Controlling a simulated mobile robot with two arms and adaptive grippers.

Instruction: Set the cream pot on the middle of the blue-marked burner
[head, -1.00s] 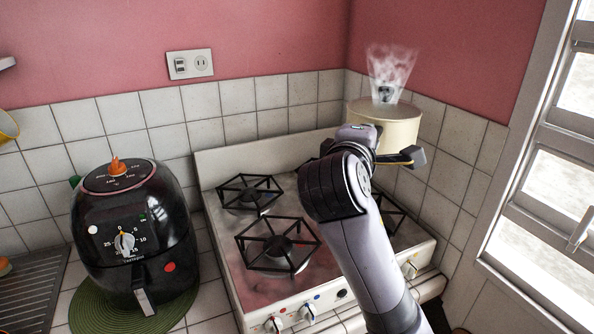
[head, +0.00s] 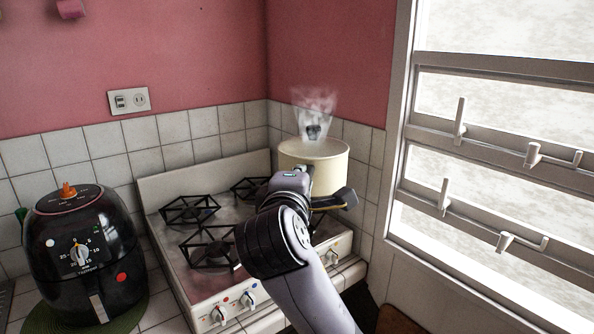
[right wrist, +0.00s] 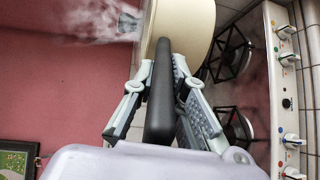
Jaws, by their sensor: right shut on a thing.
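The cream pot (head: 314,166) is steaming and held over the back right of the white stove (head: 200,277). It looks raised above the stove top. My right gripper (right wrist: 165,88) is shut on the pot's dark handle (right wrist: 160,110), with a finger on each side. In the head view my right gripper (head: 300,188) is in front of the pot, and my arm covers the stove's right part. A blue-marked knob (head: 247,300) shows on the front panel. I cannot tell which burner it belongs to. My left gripper is not in view.
The front left burner (head: 213,249) and back left burner (head: 188,210) are empty. A black air fryer (head: 83,250) stands left of the stove. Tiled walls meet behind the pot, and a window (head: 500,170) is at the right.

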